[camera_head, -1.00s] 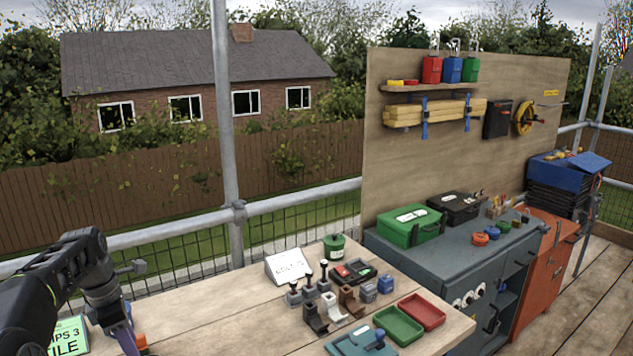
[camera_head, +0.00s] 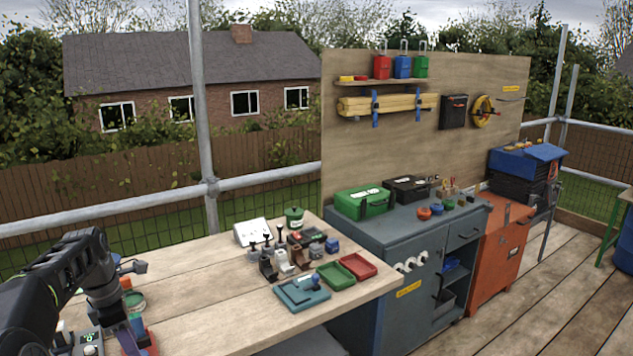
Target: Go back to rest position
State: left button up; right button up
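My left arm comes in from the lower left in the head view. Its gripper (camera_head: 137,335) points down at the near left of the wooden table, beside a red item on the table. I cannot tell whether its fingers are open or shut, or whether they touch anything. My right gripper is not in view. The wooden table (camera_head: 215,310) carries a teal tray (camera_head: 301,294), a green tray (camera_head: 334,276), a red tray (camera_head: 358,266), a green tin (camera_head: 294,217) and a white sign (camera_head: 252,232).
A grey cabinet (camera_head: 375,300) with a green case (camera_head: 363,203) on it stands right of the table, then an orange cabinet (camera_head: 500,255). Scaffold rails (camera_head: 110,210) run along the back. Open decking (camera_head: 560,300) lies at right.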

pick_arm(q)
jog(key=s+d+f+m+h, duration=0.1)
jog(key=s+d+f+m, duration=0.1)
jog(key=d+f+m, duration=0.7)
jog(key=s+d+f+m+h, duration=0.1)
jog(key=s+d+f+m, duration=0.15)
jog(key=d+f, duration=1.15)
jog(key=s+d+f+m, duration=0.4)
jog(key=s, duration=0.4)
jog(key=s+d+f+m, duration=0.3)
jog(key=s+d+m, duration=0.1)
jog(key=s, duration=0.4)
jog(key=s+d+f+m+h, duration=0.1)
jog(key=s+d+f+m, duration=0.3)
jog(key=s, duration=0.4)
jog(key=shift+d+f, duration=0.3)
jog(key=shift+d, duration=0.6)
jog(key=shift+w, duration=0.1)
